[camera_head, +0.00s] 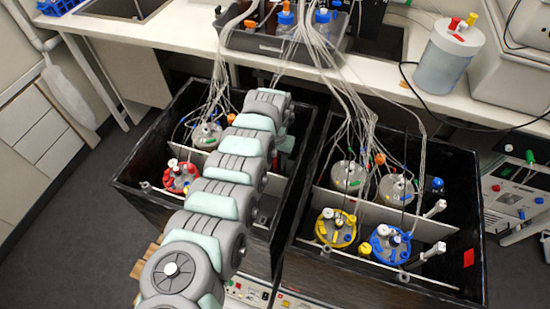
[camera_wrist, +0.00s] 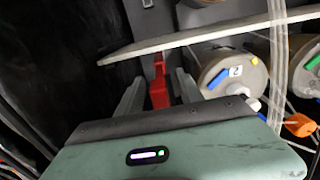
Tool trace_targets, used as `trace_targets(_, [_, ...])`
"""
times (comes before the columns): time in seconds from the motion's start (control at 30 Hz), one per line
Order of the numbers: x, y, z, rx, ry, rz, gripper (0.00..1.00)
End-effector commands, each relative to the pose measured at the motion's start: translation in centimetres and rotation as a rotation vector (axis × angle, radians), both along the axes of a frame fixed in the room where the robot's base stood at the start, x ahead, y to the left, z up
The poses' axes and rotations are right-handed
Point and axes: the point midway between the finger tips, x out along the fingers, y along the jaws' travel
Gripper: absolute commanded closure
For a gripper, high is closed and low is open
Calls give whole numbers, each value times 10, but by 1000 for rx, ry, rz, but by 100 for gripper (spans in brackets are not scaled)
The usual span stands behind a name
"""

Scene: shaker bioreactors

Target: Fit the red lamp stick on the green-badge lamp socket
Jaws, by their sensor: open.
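In the wrist view, a red stick-like part (camera_wrist: 158,86), which looks like the red lamp stick, stands just below the white divider edge. My gripper (camera_wrist: 158,95) is open, with one grey finger on each side of the red part. A gap shows on both sides, so it is not gripped. The lower end of the red part is hidden behind my gripper body. In the head view my arm reaches into the left black box and hides most of the gripper. I cannot make out a green-badge lamp socket with certainty in either view.
The left black box (camera_head: 128,172) holds a red-topped vessel (camera_head: 180,177) and a grey-topped one (camera_head: 206,135). The right box (camera_head: 470,285) holds yellow-topped (camera_head: 336,228), blue-topped (camera_head: 390,244) and grey-topped vessels. Loose tubes (camera_head: 345,95) hang into both boxes from the bench.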

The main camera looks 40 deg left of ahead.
Motion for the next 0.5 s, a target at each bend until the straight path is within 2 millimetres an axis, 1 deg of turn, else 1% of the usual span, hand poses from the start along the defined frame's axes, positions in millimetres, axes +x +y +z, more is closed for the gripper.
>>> trace_targets(0.17, [0,0,0,0,-1,0,56])
trace_targets(0.5, [0,0,1,0,-1,0,84])
